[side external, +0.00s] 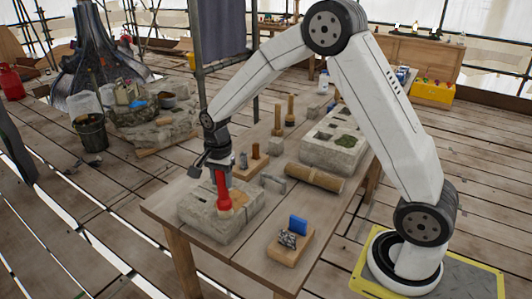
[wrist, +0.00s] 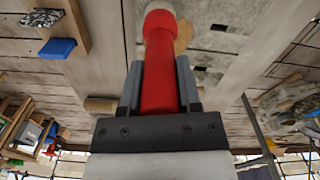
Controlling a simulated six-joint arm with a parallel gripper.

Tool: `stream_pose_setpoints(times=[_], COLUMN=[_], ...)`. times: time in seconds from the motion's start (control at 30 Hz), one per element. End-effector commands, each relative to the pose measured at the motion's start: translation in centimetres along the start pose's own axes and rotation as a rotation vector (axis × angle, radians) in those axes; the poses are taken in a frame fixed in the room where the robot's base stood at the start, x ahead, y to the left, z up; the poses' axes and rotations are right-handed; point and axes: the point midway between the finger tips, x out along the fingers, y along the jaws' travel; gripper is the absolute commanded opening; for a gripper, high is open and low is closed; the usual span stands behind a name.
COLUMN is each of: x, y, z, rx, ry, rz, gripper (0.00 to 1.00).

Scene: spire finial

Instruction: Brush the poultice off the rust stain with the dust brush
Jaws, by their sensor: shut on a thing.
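My gripper (side external: 221,178) is shut on a red-handled tool, apparently the dust brush (side external: 223,193), held nearly upright over the near stone block (side external: 195,214). The wrist view shows the red handle (wrist: 160,70) between both fingers (wrist: 162,88), with a pale band at its far end. The brush's lower end is at or just above the block's top; I cannot tell whether it touches. A tan-orange patch (wrist: 184,36) shows on the stone beside the handle in the wrist view; I cannot tell whether it is the rust stain or the poultice. The bristles are not clearly visible.
A wooden board (side external: 290,247) with a blue block (side external: 298,225) and a grey lump lies at the table's right front. A brown roll (side external: 315,178), a tool rack (side external: 253,161) and a larger stone block with moss (side external: 325,155) stand behind. Bare tabletop (side external: 240,258) lies in front.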

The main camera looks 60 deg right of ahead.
Motion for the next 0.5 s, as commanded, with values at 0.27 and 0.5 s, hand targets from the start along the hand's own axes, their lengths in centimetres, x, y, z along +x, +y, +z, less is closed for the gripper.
stream_pose_setpoints(times=[0.27, 0.5], x=[0.0, 0.1], y=[0.2, 0.4], z=[-1.0, -1.8], rx=[0.000, 0.001], ry=[0.000, 0.000], rz=[-0.001, 0.000], gripper=[0.00, 0.00])
